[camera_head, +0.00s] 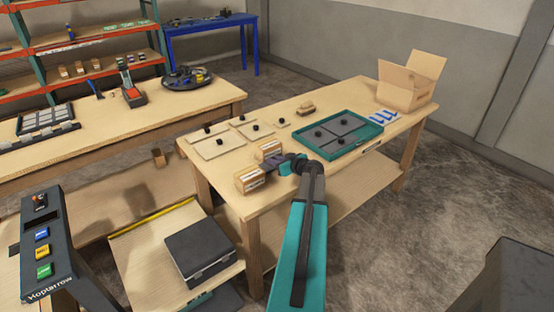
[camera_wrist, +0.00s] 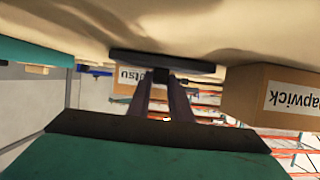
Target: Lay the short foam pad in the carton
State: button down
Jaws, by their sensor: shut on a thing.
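The open cardboard carton (camera_head: 404,98) stands with raised flaps at the far right end of the table. My gripper (camera_head: 271,165) is low over the table's near left part, beside two small labelled boxes, far from the carton. In the wrist view my gripper (camera_wrist: 160,82) is shut on a small black knob-like part of a dark flat piece (camera_wrist: 190,65), seen edge-on. I cannot tell whether this is the short foam pad. Its far side is hidden, and I cannot tell whether it touches the table.
A small box (camera_head: 250,182) is in front of my gripper; another box (camera_head: 267,150) is behind it. Cream panels with black knobs (camera_head: 215,146) lie farther back. A teal tray (camera_head: 352,151) with knobbed panels and blue-marked strips (camera_head: 383,117) lie toward the carton.

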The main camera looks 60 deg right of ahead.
jog(key=shift+f+b, duration=0.15)
jog(key=shift+b, duration=0.2)
jog(key=c, duration=1.6)
grip_release()
jog(key=shift+r+p, duration=0.25)
jog(key=shift+p, duration=0.15)
jog(key=b+v, duration=0.3)
jog(key=v, duration=0.9)
jog(key=shift+b, duration=0.3)
jog(key=shift+f, duration=0.1)
